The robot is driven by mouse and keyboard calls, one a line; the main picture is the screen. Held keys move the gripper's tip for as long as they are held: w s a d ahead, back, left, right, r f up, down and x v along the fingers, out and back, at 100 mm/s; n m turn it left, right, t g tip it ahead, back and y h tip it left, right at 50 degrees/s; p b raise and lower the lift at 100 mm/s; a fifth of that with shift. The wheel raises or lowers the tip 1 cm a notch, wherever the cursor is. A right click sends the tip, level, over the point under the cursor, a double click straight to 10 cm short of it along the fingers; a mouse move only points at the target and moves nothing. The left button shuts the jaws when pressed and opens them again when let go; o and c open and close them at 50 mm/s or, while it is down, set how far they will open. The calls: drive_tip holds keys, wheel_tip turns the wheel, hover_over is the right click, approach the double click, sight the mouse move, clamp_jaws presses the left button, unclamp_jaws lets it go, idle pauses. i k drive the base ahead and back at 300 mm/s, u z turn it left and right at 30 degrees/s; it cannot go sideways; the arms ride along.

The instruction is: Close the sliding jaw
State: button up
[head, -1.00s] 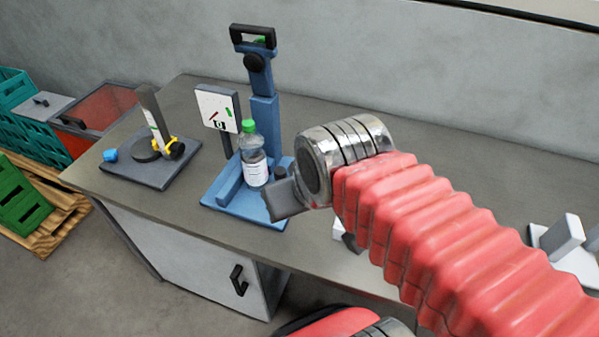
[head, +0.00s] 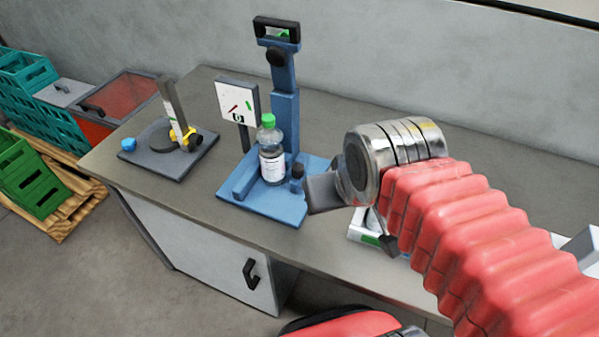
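A blue fixture (head: 262,208) stands on the bench, with a tall blue column (head: 285,115) behind its base. A clear bottle (head: 272,165) with a green cap and white label stands upright on the base. A long blue bar (head: 244,178) lies left of the bottle. A small part with a dark knob (head: 297,171) stands right of it; this looks like the sliding jaw, but its body is partly hidden and I cannot tell whether it touches the bottle. My gripper (head: 322,193) is just right of the knob, seen side-on; its fingers' opening cannot be made out.
A white gauge panel (head: 237,103) stands behind left of the bottle. A white device (head: 362,230) is partly hidden behind my arm. Crates stand left of the bench.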

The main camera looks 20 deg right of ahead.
sight(298, 171)
drive_tip(key=k, duration=1.3)
drive_tip(key=u, duration=0.65)
drive_tip(key=i, duration=1.5)
drive_tip(key=z, duration=0.2)
